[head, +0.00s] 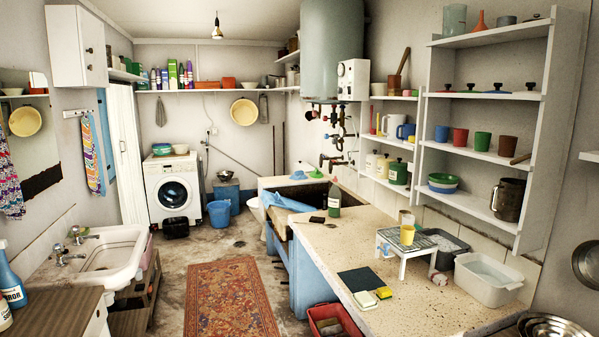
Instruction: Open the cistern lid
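I cannot make out a cistern lid for certain. A white, rounded fixture, perhaps a toilet (257,209), shows in part behind the far left end of the stone washtrough (278,184). The trough and counter hide most of it, so I cannot tell whether any lid there is open or shut. My gripper is not in view.
A patterned rug (232,300) lies on the floor between the sink (118,262) and the long stone counter (440,312). A red crate (335,321) stands at the counter's foot. A blue bucket (219,214) and washing machine (174,190) stand at the back.

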